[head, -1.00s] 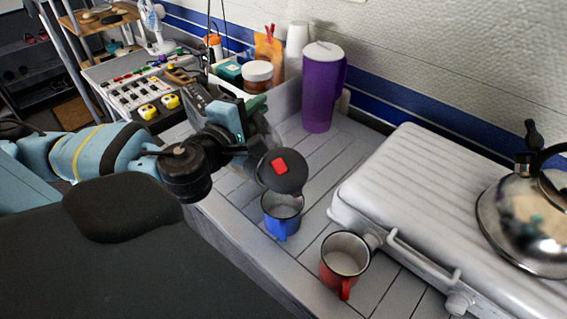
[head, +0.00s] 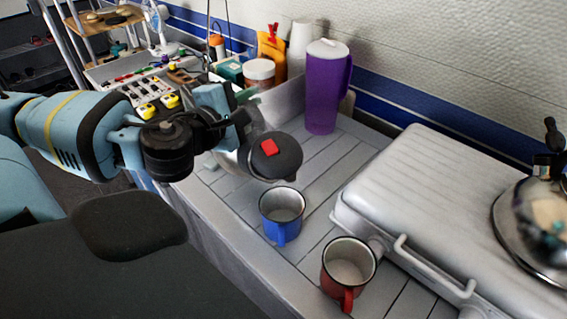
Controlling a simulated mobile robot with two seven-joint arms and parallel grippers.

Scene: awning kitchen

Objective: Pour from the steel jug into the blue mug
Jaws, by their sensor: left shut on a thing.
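The blue mug (head: 281,229) stands upright on the grey slatted counter, its handle toward me. Its pale inside shows, but I cannot tell what it holds. My left gripper (head: 236,130) is shut on the steel jug (head: 243,163), just behind and left of the mug. The jug has a dark lid with a red square on it, and its lid end leans toward the right, near the mug. The jug is apart from the mug's rim in the picture. The fingers partly hide the jug, and no stream of liquid shows. My right gripper is not in view.
A red mug (head: 348,266) stands close to the front right of the blue mug. A white ridged stove (head: 430,190) with a shiny kettle (head: 535,225) fills the right. A purple tumbler (head: 325,90) stands at the back wall. Slatted counter between tumbler and mugs is clear.

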